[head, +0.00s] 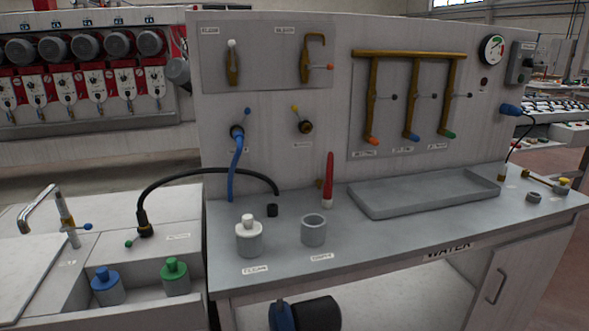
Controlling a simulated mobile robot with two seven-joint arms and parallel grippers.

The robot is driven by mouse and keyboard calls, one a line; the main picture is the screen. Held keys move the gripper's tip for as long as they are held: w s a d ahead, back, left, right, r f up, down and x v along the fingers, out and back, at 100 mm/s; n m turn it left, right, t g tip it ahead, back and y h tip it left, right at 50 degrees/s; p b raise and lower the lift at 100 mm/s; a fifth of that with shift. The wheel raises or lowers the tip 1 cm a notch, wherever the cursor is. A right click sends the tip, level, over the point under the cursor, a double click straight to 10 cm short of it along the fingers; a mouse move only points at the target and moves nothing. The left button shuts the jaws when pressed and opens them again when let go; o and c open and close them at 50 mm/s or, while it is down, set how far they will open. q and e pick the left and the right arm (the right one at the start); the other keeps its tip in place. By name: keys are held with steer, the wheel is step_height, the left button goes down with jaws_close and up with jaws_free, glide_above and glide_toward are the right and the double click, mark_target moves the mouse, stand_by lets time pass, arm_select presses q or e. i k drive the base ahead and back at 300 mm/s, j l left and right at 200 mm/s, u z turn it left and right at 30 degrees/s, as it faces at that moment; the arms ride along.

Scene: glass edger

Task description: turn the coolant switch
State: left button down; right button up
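No label that I can read says coolant, so I cannot tell for certain which part is the coolant switch. A dark grey switch box (521,63) with a small round knob is on the upper right of the upright panel. It is just right of a round pressure gauge (492,50). The knob's setting is too small to read. Neither of my grippers shows in the head view.
A bench (400,230) labelled WATER stands below the panel. It carries a shallow grey tray (420,192), a white-capped jar (249,238) and an open grey cup (313,230). Brass pipes with valves (410,95) stand out from the panel. A sink unit (70,255) adjoins left.

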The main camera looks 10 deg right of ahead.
mark_target(528, 61)
steer(key=l+u, duration=0.15)
steer(key=l, duration=0.75)
steer(key=l+u, duration=0.15)
steer(key=l, duration=0.8)
steer(key=k+l, duration=0.1)
steer(key=l, duration=0.8)
steer(key=k+l, duration=0.1)
steer(key=l, duration=0.85)
